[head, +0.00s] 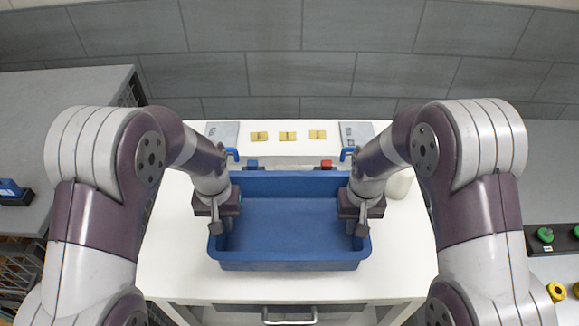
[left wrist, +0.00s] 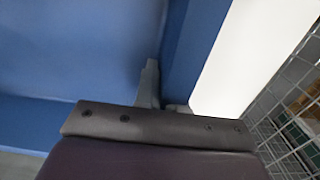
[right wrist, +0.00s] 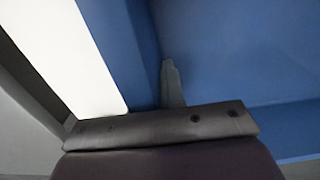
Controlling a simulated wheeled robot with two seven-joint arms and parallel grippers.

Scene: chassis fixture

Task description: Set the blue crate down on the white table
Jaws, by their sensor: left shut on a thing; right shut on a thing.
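The blue crate (head: 291,265) is upright and looks empty, over the middle of the white table (head: 402,262). I cannot tell whether its base touches the table. My left gripper (head: 222,222) is shut on the crate's left wall. My right gripper (head: 357,222) is shut on its right wall. In the left wrist view a finger of my left gripper (left wrist: 152,90) lies against the crate's inner wall (left wrist: 80,60). In the right wrist view a finger of my right gripper (right wrist: 170,85) does the same at the other wall (right wrist: 240,50). The outer fingers are mostly hidden.
Behind the crate, the table holds grey fixtures (head: 222,132) with blue handles, yellow pieces (head: 287,136), and small blue (head: 252,164) and red (head: 326,164) blocks. A pale cylinder (head: 399,184) stands right of the crate. Grey counters (head: 60,105) flank the table. A drawer handle (head: 290,316) is in front.

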